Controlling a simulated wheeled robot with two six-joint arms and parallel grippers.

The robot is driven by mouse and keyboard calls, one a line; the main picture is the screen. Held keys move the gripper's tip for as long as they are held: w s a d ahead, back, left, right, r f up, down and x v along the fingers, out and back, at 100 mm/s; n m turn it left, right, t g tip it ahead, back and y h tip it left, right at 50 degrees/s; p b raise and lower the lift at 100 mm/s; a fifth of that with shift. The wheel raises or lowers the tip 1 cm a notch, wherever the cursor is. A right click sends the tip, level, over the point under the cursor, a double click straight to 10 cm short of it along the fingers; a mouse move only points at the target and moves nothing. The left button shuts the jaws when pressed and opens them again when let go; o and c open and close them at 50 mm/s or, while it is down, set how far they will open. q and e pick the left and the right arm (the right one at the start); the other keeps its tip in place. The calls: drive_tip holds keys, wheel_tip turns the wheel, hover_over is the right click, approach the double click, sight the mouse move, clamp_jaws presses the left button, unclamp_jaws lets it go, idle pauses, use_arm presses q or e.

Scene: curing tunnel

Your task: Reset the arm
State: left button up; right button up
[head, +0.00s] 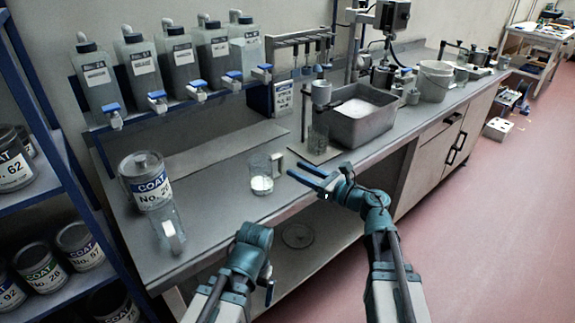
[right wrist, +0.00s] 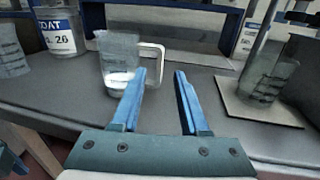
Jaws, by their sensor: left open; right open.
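My right gripper (head: 299,169) is open and empty over the front edge of the workbench (head: 220,207). Its two blue fingers stand apart in the right wrist view (right wrist: 160,78), with nothing between them. A clear measuring jug (head: 261,184) with white contents stands upright on the bench, left of the right gripper. It also shows in the right wrist view (right wrist: 117,80), beyond the left finger and apart from it. My left gripper (head: 269,291) hangs low in front of the bench, mostly hidden by its own wrist, and nothing shows in it.
A COAT tin (head: 146,188) and an empty jug (head: 169,232) stand at the bench's left end. A beaker (head: 318,137) on a plate and a grey tub (head: 363,127) are beyond my right gripper. A blue shelf rack (head: 63,145) stands left.

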drive_tip(key=shift+v, duration=0.8)
